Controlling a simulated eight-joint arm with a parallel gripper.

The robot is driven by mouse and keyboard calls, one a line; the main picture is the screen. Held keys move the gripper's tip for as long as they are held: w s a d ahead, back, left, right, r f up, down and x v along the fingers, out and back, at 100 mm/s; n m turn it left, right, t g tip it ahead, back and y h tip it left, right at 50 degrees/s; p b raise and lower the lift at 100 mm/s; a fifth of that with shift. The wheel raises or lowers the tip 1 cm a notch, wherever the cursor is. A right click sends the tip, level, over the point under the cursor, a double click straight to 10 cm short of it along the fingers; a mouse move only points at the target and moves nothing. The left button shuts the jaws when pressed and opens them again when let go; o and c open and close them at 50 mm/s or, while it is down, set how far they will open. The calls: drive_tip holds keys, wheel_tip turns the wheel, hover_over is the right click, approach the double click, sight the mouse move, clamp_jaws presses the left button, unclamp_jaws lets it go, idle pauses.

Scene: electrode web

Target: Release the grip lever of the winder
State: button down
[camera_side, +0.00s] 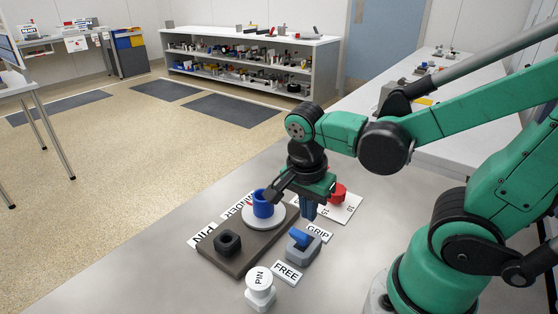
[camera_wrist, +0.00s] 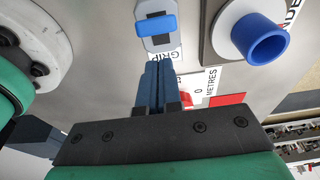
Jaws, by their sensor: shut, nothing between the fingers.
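The grip lever has a blue handle (camera_side: 299,236) on a grey block (camera_side: 304,250). A GRIP label (camera_side: 318,233) lies at its far right side and a FREE label (camera_side: 286,272) at its near side. The handle also shows in the wrist view (camera_wrist: 156,26), lying crosswise on its block. I cannot tell which label it is set to. The winder is a dark plate (camera_side: 232,262) with a blue tube (camera_side: 263,204) on a white disc. My gripper (camera_side: 308,212) is shut and empty, behind the lever and apart from it; its fingers (camera_wrist: 158,72) point towards the lever.
A black block (camera_side: 228,242) sits on the winder plate. A red knob (camera_side: 338,191) stands on a white scale card behind my gripper. The table right of the lever is clear up to my arm's base.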

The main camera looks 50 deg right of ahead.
drive_tip(key=a+r, duration=0.3)
drive_tip(key=r, duration=0.5)
drive_tip(key=shift+a+r, duration=0.2)
drive_tip(key=shift+r, duration=0.2)
drive_tip(key=w+f+n+t+y, duration=0.1)
drive_tip(key=w+n+t, duration=0.1)
drive_tip(key=n, duration=0.7)
drive_tip(key=w+d+f+n+t+y, duration=0.1)
drive_tip(key=w+f+n+t, duration=0.1)
drive_tip(key=n+t, duration=0.3)
drive_tip(key=w+n, duration=0.1)
drive_tip(key=n, duration=0.3)
drive_tip(key=shift+w+f, duration=0.15)
drive_tip(key=shift+w, duration=0.05)
